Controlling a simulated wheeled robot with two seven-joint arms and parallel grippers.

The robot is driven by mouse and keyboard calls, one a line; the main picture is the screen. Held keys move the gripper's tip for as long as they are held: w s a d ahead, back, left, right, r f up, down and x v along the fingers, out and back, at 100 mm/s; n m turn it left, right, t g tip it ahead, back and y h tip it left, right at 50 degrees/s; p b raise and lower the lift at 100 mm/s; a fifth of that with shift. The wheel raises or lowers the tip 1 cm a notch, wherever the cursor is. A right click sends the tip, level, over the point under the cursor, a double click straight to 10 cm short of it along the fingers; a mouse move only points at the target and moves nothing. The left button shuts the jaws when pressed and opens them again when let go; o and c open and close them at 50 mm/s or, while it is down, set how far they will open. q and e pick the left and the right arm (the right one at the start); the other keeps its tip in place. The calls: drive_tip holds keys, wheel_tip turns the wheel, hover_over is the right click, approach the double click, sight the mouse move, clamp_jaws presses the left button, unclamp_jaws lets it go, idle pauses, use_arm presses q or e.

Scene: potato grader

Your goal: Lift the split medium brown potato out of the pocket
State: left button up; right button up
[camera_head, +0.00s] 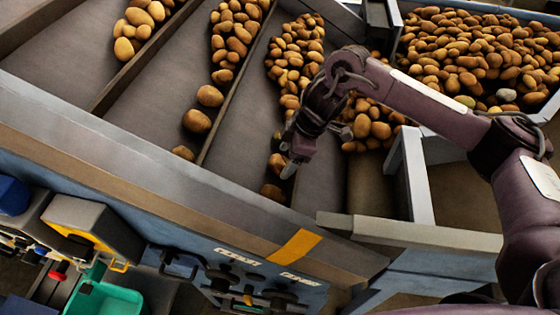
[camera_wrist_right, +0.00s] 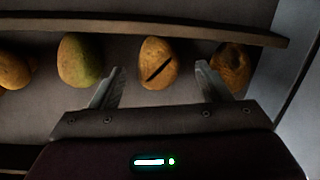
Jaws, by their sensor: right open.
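The split medium brown potato (camera_wrist_right: 158,63) shows in the right wrist view with a dark slit across its skin. It lies on the grey surface beside a low divider rail. My right gripper (camera_wrist_right: 160,80) is open, its two fingers apart on either side of the potato's near end, with nothing held. In the head view my right gripper (camera_head: 287,158) reaches down into the third lane, close to brown potatoes near the lane's lower end; I cannot tell there which is the split one. My left gripper is not in view.
In the wrist view a greenish potato (camera_wrist_right: 80,60) lies left of the split one and a rough brown potato (camera_wrist_right: 231,66) lies close to the right finger. The divider rail (camera_wrist_right: 140,24) runs behind them. A full potato bin (camera_head: 552,108) stands at the upper right.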

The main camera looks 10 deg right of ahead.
drive_tip(key=shift+x, duration=1.45)
drive_tip(key=shift+w, duration=0.1)
drive_tip(key=c, duration=1.1)
drive_tip(key=shift+r, duration=0.2)
